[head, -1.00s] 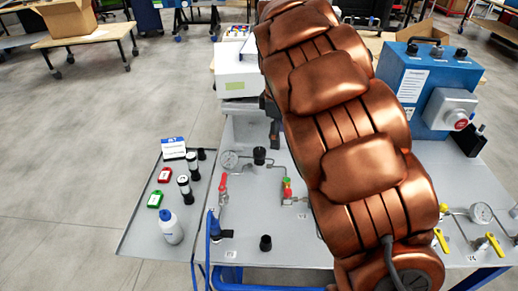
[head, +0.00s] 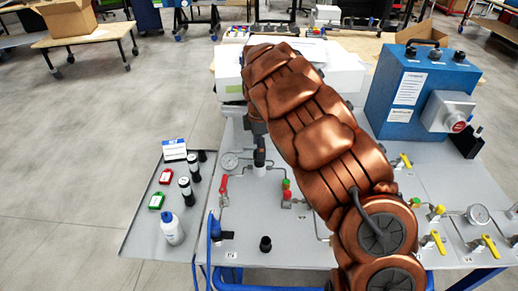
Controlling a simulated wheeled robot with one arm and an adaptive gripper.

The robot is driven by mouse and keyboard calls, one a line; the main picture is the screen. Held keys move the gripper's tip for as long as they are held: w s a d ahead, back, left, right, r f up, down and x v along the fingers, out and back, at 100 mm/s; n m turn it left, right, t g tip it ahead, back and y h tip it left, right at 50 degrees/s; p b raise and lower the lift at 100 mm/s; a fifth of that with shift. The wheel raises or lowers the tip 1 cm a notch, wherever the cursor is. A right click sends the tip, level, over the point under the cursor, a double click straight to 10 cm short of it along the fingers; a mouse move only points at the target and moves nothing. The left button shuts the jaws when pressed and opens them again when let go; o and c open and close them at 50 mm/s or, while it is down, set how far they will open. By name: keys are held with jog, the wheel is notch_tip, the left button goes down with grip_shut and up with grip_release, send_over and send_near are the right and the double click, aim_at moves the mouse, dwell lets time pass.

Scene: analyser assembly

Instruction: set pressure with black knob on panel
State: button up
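The grey panel (head: 300,248) carries a black knob (head: 259,161) beside a round pressure gauge (head: 230,161), upper left. My copper-coloured arm reaches from the lower right to the upper left. My gripper (head: 259,147) is small and dark at the arm's far end, pointing down at this knob. It overlaps the knob's top in the picture; whether it touches cannot be told. Its fingers are too small and partly hidden to show whether they are open or shut. A second black knob-like part (head: 265,244) stands near the panel's front edge.
Red-handled (head: 223,188) and yellow-handled valves (head: 434,241) stand on the panel, with a second gauge (head: 478,214) at right. A blue box (head: 405,85) stands behind right, a white instrument (head: 230,75) behind. A side tray (head: 145,225) holds bottles. My arm hides the panel's middle.

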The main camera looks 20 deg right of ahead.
jog(key=shift+f, duration=1)
jog(key=c, duration=1.1)
